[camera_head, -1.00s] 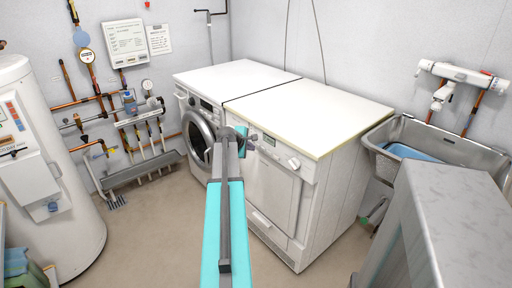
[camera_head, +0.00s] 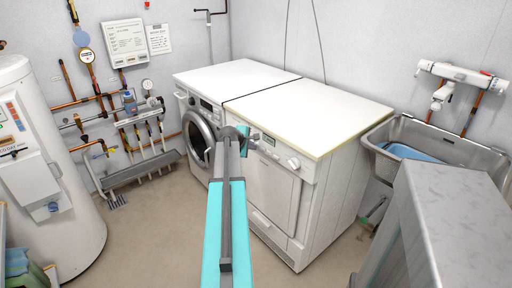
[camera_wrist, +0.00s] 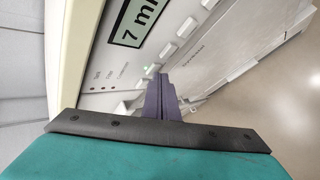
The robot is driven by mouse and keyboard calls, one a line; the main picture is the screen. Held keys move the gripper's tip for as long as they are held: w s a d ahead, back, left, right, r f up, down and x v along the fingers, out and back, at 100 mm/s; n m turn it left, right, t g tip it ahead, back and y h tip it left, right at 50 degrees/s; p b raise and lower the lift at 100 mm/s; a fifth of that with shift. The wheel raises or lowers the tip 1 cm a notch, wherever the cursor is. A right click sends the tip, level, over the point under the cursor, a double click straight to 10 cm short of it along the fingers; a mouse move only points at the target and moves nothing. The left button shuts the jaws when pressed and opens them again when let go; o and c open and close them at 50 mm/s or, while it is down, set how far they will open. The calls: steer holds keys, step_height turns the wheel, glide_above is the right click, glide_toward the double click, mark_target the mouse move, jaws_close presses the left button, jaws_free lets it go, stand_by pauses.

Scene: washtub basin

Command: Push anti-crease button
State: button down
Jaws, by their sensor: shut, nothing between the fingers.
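The white right-hand machine (camera_head: 275,190) has a control panel along its upper front edge, with a display and a round knob (camera_head: 294,163). In the wrist view the display (camera_wrist: 138,20) reads "7 mi", cut off by the frame. A row of small pale buttons (camera_wrist: 187,27) runs beside it, with a green light (camera_wrist: 148,68) near the row's lower end. My gripper (camera_head: 255,137) is shut and empty at this panel. In the wrist view its dark fingertips (camera_wrist: 160,77) are close to the lower end of the button row. I cannot tell whether they touch.
A white washer (camera_head: 199,120) with a round door stands left of the machine. A metal basin (camera_head: 440,140) is at the right, behind a grey block-like unit (camera_head: 445,225). A white tank (camera_head: 45,170) stands at the left. The floor in front is clear.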

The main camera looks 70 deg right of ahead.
steer(key=shift+a, duration=0.1)
steer(key=shift+w+a, duration=0.25)
steer(key=shift+a, duration=0.05)
steer(key=shift+a, duration=0.1)
stand_by(0.3)
steer(key=w+a, duration=0.2)
steer(key=a, duration=0.1)
steer(key=w+a, duration=0.1)
steer(key=a, duration=0.1)
steer(key=shift+w, duration=0.15)
stand_by(0.5)
stand_by(0.4)
